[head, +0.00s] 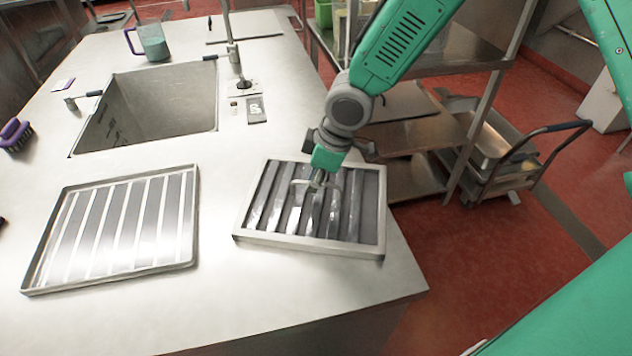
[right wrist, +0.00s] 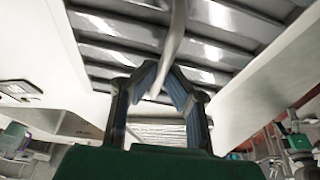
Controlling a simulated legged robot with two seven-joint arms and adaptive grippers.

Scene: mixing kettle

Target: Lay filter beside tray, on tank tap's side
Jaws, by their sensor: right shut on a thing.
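The filter (head: 384,215) is a square metal frame with dark slanted slats and a thin handle. It is at the right end of the steel table, to the right of the tray and apart from it. My right gripper (head: 318,178) points down over its middle and is shut on the handle; the slats (right wrist: 140,35) and handle show close up in the right wrist view. I cannot tell whether the filter rests flat or hangs slightly above the table. The tray (head: 108,275), shallow with light stripes, lies at front left. A tall tap (head: 233,55) stands right of the sunken tank (head: 150,105). My left gripper is not seen.
The steel table (head: 240,310) is bare in front of the tray and filter and in the strip between them. A shelf rack (head: 410,145) and a trolley (head: 500,150) are beyond the right edge.

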